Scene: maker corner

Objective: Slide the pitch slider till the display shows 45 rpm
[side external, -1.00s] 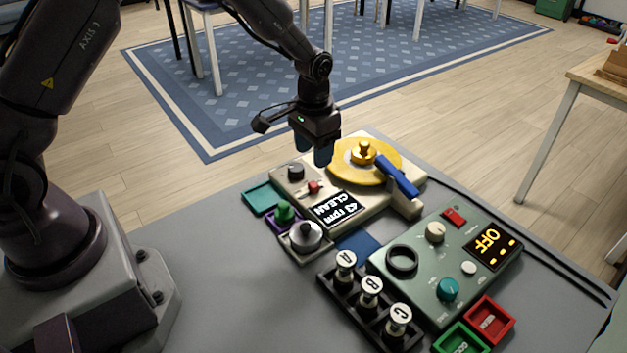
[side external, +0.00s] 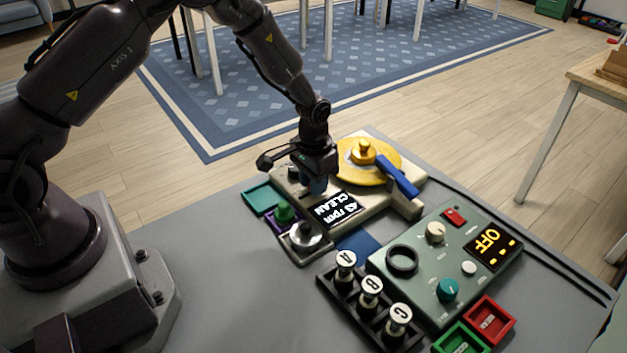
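The cream turntable unit (side external: 372,206) stands at the back of the grey table. Its black display (side external: 335,208) reads "43 rpm CLEAN", seen upside down. My gripper (side external: 314,188) is low over the left part of the unit, pointing down, at the place of the red pitch slider. The slider knob is hidden behind my gripper. Whether the fingers touch it, and whether they are open or shut, I cannot tell. The yellow platter (side external: 372,168) with its gold centre piece (side external: 362,152) and the blue tonearm (side external: 397,176) are right of my gripper.
A dark knob on the unit is partly hidden behind my gripper. Left are a teal tray (side external: 262,199), a green knob piece (side external: 284,212) and a silver piece (side external: 306,236). In front are lettered stampers (side external: 371,288) in a black rack and a green control box (side external: 468,262) reading "OFF".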

